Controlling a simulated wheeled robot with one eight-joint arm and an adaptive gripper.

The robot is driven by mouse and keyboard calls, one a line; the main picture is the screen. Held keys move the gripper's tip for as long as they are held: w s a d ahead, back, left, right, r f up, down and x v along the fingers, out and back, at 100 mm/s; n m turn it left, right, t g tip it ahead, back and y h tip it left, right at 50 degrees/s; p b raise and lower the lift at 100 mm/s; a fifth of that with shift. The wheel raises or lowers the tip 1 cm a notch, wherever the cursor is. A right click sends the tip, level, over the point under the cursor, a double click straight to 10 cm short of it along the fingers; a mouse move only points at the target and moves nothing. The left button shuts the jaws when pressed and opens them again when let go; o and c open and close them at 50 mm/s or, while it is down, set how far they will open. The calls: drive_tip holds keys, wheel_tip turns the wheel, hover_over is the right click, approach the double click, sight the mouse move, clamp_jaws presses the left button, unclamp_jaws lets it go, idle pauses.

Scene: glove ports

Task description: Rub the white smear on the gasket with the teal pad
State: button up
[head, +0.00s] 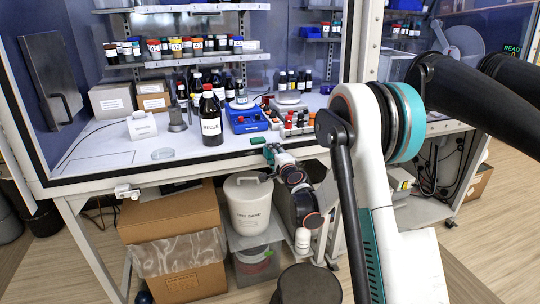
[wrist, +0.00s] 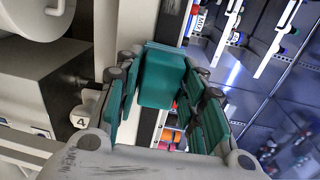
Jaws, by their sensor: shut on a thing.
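My gripper (head: 272,152) is at the front edge of the cabinet's work surface, near the middle of the head view. It is shut on the teal pad (head: 258,140). In the wrist view, the pad (wrist: 163,78) is a teal block between the teal-faced fingers of my gripper (wrist: 162,90). I cannot make out the gasket or the white smear in either view.
A black bottle labelled RINSE (head: 211,122) stands left of my gripper on the white work surface (head: 105,145). A blue device (head: 245,119) and small red-and-black items (head: 292,122) are close behind. Below are a white DRY SAND bucket (head: 249,207) and a cardboard box (head: 170,213).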

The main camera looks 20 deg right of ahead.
sight(243, 154)
drive_tip(key=shift+d, duration=1.7)
drive_tip(key=shift+w+a, duration=0.1)
drive_tip(key=shift+a, duration=6.85)
drive_tip(key=shift+s, duration=0.25)
drive_tip(key=shift+s+r, duration=0.15)
drive_tip(key=shift+s, duration=1.2)
drive_tip(key=shift+s+r, duration=0.1)
drive_tip(key=shift+s, duration=1.25)
drive_tip(key=shift+s, duration=0.1)
drive_tip(key=shift+s+r, duration=0.15)
drive_tip(key=shift+s, duration=1.25)
